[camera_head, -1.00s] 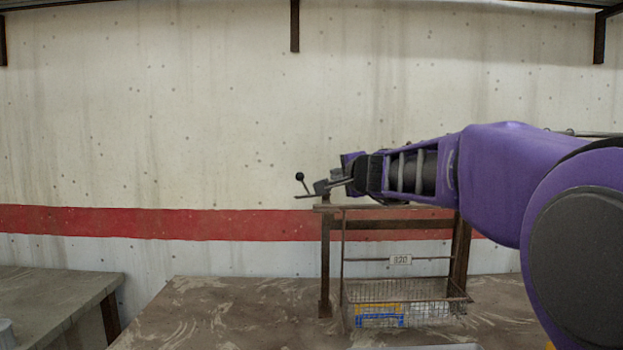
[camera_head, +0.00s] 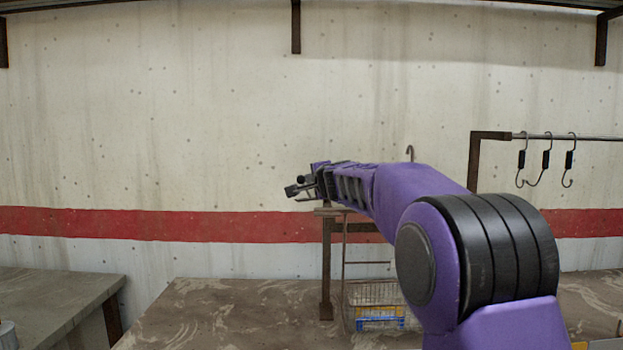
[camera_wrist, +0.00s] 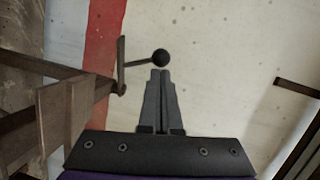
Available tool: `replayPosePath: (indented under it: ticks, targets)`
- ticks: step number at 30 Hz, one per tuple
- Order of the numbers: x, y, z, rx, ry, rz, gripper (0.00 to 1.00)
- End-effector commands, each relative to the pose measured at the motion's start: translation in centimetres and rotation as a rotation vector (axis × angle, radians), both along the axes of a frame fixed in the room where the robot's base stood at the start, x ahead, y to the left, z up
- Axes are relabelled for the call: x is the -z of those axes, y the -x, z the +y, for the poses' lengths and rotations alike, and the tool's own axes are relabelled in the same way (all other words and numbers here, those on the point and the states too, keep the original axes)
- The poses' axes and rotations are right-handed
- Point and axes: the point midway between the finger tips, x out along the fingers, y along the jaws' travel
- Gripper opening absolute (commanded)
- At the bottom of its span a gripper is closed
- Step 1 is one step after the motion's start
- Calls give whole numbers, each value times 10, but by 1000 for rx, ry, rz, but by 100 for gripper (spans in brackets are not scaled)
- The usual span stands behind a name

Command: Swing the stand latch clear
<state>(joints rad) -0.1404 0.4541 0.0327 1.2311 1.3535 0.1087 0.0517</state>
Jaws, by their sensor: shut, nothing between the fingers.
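The stand latch shows in the wrist view as a thin lever ending in a black ball knob (camera_wrist: 161,57). The lever runs left from the knob to a bracket on the brown stand (camera_wrist: 72,115). In the head view the dark knob (camera_head: 301,180) shows close by my gripper (camera_head: 292,191), with its lever mostly hidden. My gripper (camera_wrist: 160,73) is shut and empty. Its fingertips lie just below the knob in the wrist view; I cannot tell whether they touch it. The stand (camera_head: 326,265) is partly covered by my arm in the head view.
A wire basket (camera_head: 375,294) hangs under the stand, holding something blue and yellow. A rail (camera_head: 545,136) with several hooks (camera_head: 546,160) is at the right. The worktop (camera_head: 230,310) left of the stand is clear. A second table (camera_head: 55,295) stands at far left.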

Motion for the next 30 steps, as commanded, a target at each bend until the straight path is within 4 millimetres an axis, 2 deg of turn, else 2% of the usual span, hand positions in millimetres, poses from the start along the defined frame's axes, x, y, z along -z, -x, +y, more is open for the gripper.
replayPosePath:
  ticks: [9, 21, 30]
  targets:
    - [-1, -1, 1, 10, 0, 2, 0]
    - [-5, -12, 17, 211, 0, 3, 0]
    - [1, -18, 22, 224, -1, 1, 0]
